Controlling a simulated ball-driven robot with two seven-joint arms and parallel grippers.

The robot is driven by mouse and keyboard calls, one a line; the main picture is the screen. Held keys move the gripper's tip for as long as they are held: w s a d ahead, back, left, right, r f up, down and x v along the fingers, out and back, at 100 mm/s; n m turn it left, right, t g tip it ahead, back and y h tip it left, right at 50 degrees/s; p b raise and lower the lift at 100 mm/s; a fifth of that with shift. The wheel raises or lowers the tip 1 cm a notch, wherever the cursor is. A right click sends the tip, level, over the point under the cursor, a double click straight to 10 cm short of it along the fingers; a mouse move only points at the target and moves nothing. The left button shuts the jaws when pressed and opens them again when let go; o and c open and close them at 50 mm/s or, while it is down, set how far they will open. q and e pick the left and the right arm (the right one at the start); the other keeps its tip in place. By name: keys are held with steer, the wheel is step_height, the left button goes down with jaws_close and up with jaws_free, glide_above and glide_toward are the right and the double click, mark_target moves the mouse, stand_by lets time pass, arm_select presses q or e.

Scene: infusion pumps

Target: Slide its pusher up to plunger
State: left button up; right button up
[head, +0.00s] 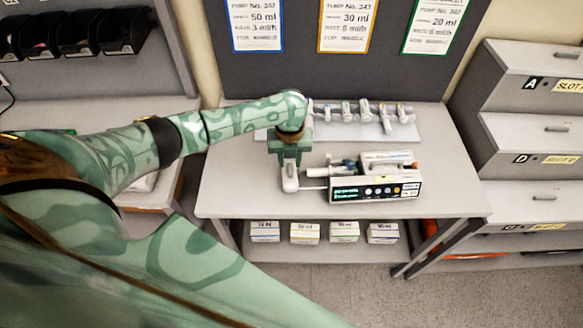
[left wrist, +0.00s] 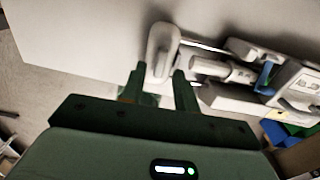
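The infusion pump (head: 375,188) stands on the table with its lit display facing front. Its pale pusher (head: 290,178) stands out to the left on a thin rod; it also shows in the left wrist view (left wrist: 162,45). A syringe (head: 343,170) lies along the pump's top, seen in the left wrist view as a clear barrel (left wrist: 210,69). Its plunger end lies right of the pusher, with a gap between. My left gripper (head: 288,160) is over the pusher. In the left wrist view its fingers (left wrist: 160,74) sit on both sides of the pusher and look closed on it. My right gripper is out of view.
Small boxes (head: 344,231) sit on the shelf below the table (head: 240,190). Slot drawers (head: 530,150) stand at the right. The tabletop left of the pusher is clear.

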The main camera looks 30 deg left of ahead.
mark_target(291, 175)
arm_select(q)
steer(key=shift+f, duration=0.75)
steer(key=shift+f, duration=0.15)
steer(key=shift+f+b, duration=0.4)
steer(key=shift+b, duration=0.05)
steer(key=shift+p, duration=0.3)
steer(key=c, duration=0.6)
steer(key=shift+o, duration=0.2)
